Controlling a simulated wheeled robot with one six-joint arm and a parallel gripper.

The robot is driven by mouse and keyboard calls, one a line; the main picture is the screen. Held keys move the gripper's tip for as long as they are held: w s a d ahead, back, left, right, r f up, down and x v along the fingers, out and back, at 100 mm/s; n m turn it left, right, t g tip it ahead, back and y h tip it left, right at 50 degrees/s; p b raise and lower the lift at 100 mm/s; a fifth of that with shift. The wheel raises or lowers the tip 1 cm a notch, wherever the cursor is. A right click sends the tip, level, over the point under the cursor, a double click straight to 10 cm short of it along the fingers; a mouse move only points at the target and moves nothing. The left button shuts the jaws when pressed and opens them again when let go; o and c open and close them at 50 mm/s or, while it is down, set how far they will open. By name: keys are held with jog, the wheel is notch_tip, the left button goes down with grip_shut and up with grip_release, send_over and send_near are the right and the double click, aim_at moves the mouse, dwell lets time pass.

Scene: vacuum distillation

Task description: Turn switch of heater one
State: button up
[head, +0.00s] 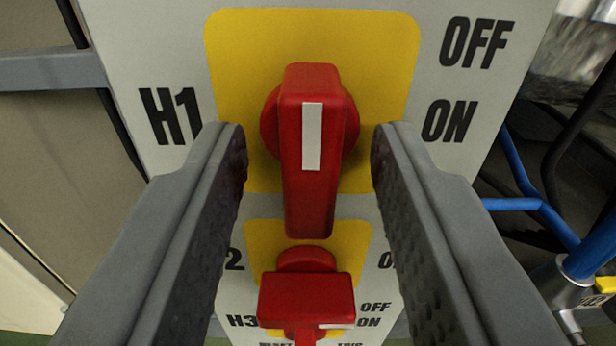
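The red H1 switch (313,190) is a rotary handle on a yellow plate (235,60) on a pale panel. Its handle stands vertical in the picture, with a white mark on its upper part. The panel reads H1 at left, OFF at upper right and ON at right. My gripper (309,160) is open, with one grey finger on each side of the handle. Gaps show between both fingers and the handle. The fingers cover parts of the panel beside the switch.
Below it is a second red switch (306,298) with its handle lying horizontal, on a yellow plate; its label is partly hidden. Lower still, an H3 label and part of another red switch show. Blue pipes (560,225) stand to the right, and a grey frame bar (45,68) to the left.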

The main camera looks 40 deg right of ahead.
jog(key=v, duration=1.7)
jog(key=shift+a, duration=0.2)
jog(key=shift+s, duration=0.1)
